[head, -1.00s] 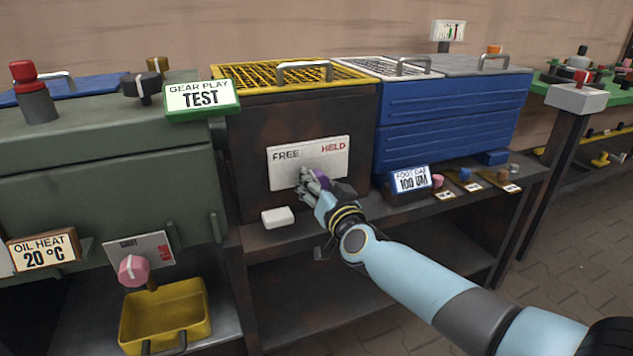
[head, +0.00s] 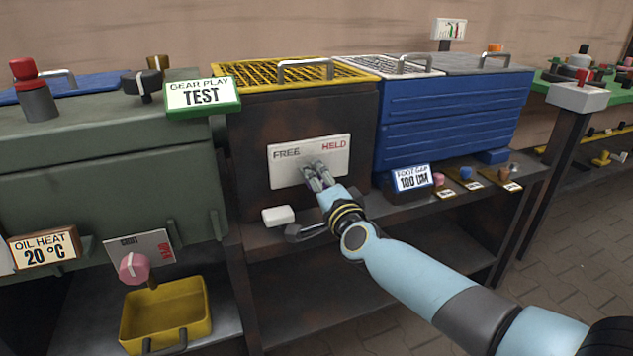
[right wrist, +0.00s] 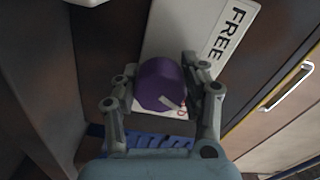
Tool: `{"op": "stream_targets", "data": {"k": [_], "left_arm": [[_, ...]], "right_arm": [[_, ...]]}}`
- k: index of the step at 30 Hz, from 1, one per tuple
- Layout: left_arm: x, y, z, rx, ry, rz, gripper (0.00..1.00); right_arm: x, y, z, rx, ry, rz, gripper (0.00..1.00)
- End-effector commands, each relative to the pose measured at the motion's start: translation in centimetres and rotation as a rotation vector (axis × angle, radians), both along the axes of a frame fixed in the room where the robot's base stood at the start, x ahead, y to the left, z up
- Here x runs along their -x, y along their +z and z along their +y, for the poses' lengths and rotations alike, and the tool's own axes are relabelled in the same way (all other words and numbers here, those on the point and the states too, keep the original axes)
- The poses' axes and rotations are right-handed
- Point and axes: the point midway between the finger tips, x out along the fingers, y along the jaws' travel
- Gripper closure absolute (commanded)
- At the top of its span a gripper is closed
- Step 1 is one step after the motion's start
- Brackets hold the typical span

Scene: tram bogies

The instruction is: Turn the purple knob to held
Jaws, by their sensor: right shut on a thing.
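The purple knob (right wrist: 158,84) sits on a white plate marked FREE and HELD (head: 309,160), on the front of the dark cabinet under the yellow mesh lid. My right gripper (head: 315,176) is at the plate and hides the knob in the head view. In the right wrist view, the gripper's two fingers (right wrist: 160,92) are shut on the knob, one on each side. The knob's white mark slants towards a red letter at the plate's edge, on the end away from FREE. Most of HELD is hidden in that view. My left gripper is not in view.
A white block (head: 278,216) lies on the ledge left of my right gripper. A FOOT GAP display (head: 411,178) and several small coloured buttons stand to the right. A pink knob (head: 134,267) and a yellow bin (head: 205,305) are at lower left.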

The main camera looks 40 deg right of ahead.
Motion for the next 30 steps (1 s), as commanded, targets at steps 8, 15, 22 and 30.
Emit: {"op": "stream_targets", "data": {"k": [8, 15, 22, 30], "left_arm": [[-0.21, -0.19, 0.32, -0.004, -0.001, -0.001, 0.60], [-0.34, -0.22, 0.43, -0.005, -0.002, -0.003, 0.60], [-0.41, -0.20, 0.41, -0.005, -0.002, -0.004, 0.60], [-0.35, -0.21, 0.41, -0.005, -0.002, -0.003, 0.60]], "right_arm": [[0.08, -0.16, 0.00, -0.154, 0.000, -0.034, 0.89], [0.08, -0.14, 0.00, -0.218, 0.000, -0.049, 0.89], [0.09, -0.14, 0.00, -0.233, 0.000, -0.053, 0.89], [0.09, -0.15, 0.00, -0.233, 0.000, -0.052, 0.56]]}}
